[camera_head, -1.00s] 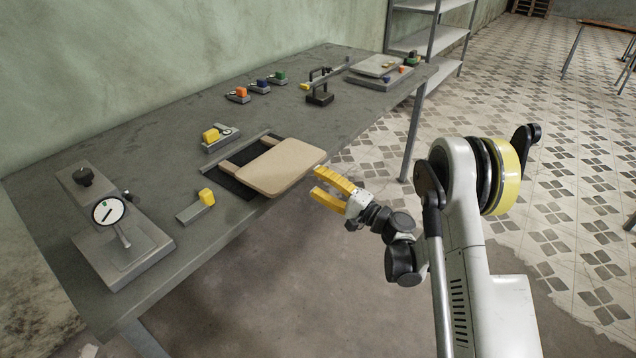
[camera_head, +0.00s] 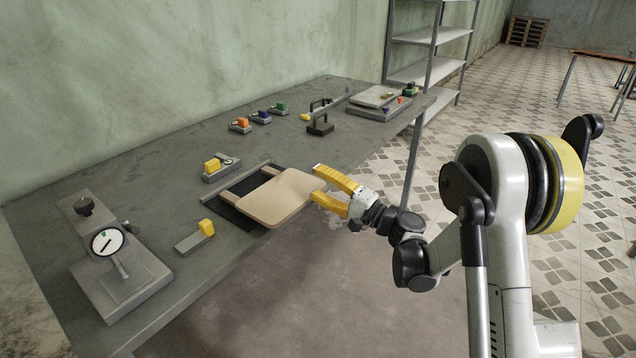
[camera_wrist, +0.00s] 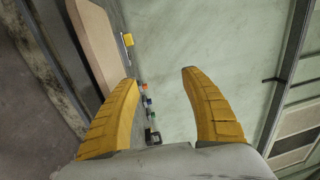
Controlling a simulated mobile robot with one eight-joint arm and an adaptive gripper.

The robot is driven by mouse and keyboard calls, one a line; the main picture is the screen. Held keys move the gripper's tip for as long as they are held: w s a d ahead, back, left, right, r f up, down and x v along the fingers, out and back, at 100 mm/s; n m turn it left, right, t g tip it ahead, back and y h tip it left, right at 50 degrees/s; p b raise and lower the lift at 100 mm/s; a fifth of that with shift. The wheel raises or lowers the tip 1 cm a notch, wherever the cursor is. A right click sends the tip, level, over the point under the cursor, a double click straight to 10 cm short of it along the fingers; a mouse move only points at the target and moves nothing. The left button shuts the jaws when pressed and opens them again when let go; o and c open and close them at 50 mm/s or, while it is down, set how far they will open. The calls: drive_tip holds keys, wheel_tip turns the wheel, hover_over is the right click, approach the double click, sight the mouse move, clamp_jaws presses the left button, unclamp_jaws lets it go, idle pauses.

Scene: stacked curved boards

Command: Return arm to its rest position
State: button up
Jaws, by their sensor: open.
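My gripper (camera_head: 318,184) has two yellow fingers and is open and empty. In the head view it is beside the right edge of a tan curved board (camera_head: 280,197), off the table's front edge. I cannot tell whether a fingertip touches the board. The board lies on a dark fixture (camera_head: 238,215) and overhangs the table edge. In the wrist view, the gripper (camera_wrist: 160,72) shows its fingers spread wide, with the board (camera_wrist: 95,40) outside the left finger and nothing between them.
The grey table (camera_head: 150,165) holds a dial gauge stand (camera_head: 120,280), yellow-topped blocks (camera_head: 207,228), small coloured blocks (camera_head: 262,117) and a black handled piece (camera_head: 320,125). A metal shelf (camera_head: 430,75) stands behind its right end.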

drive_tip(key=s+d+r+n+g+h, duration=0.1)
drive_tip(key=s+r+n+g+h, duration=0.15)
drive_tip(key=s, duration=0.45)
drive_tip(key=s+d+r+n+g+h, duration=0.1)
drive_tip(key=s+r+n+h, duration=0.1)
drive_tip(key=s+h, duration=0.35)
drive_tip(key=s+d+f+n+h, duration=0.1)
drive_tip(key=s+d+f+h, duration=0.1)
drive_tip(key=s+d, duration=0.5)
drive_tip(key=s+d+f+n+g+h, duration=0.1)
drive_tip(key=s+d+h, duration=0.4)
drive_tip(key=s, duration=1)
drive_tip(key=d+f+n, duration=0.1)
drive_tip(key=d, duration=0.2)
drive_tip(key=shift+s, duration=0.4)
drive_tip(key=shift+g, duration=0.25)
